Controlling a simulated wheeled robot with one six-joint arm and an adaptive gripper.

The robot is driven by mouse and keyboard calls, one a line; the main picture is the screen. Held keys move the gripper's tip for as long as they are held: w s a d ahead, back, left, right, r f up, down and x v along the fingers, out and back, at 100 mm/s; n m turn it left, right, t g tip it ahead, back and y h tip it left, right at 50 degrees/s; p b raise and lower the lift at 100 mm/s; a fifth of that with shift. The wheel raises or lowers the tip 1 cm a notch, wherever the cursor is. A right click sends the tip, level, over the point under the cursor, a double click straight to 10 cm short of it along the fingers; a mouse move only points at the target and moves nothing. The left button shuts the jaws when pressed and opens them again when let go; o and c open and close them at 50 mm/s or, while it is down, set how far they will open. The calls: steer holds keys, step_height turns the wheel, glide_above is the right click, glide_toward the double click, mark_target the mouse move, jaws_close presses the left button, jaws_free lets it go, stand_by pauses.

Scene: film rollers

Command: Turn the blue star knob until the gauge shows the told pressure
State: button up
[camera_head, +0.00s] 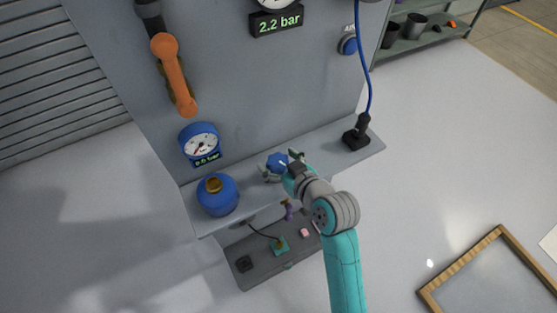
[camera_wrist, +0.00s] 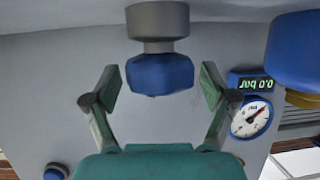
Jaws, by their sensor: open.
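The blue star knob (camera_head: 277,161) sits above the grey shelf, on a grey stem in the wrist view (camera_wrist: 160,75). My gripper (camera_head: 281,164) is open. Its two green fingers stand on either side of the knob in the wrist view (camera_wrist: 157,88), with a gap on each side. The blue-rimmed round gauge (camera_head: 200,139) is on the panel to the left, and its readout shows 0.0 bar. It also appears in the wrist view (camera_wrist: 251,119). A second readout (camera_head: 277,22) at the top shows 2.2 bar; its dial is cut off.
A blue canister (camera_head: 217,199) with a brass top stands on the shelf (camera_head: 329,151), left of my gripper. A black fixture (camera_head: 356,137) with a blue hose is at the right. An orange handle (camera_head: 175,76) is on the panel. A lower tray (camera_head: 267,266) holds small parts.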

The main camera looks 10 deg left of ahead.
steer(key=c, duration=1.2)
steer(key=shift+o, duration=0.2)
steer(key=shift+h, duration=0.3)
steer(key=shift+m+t+h, duration=0.4)
steer(key=shift+m+h, duration=0.1)
steer(key=shift+m, duration=0.3)
steer(key=o, duration=1.2)
steer(key=shift+c, duration=0.2)
steer(key=v, duration=1.2)
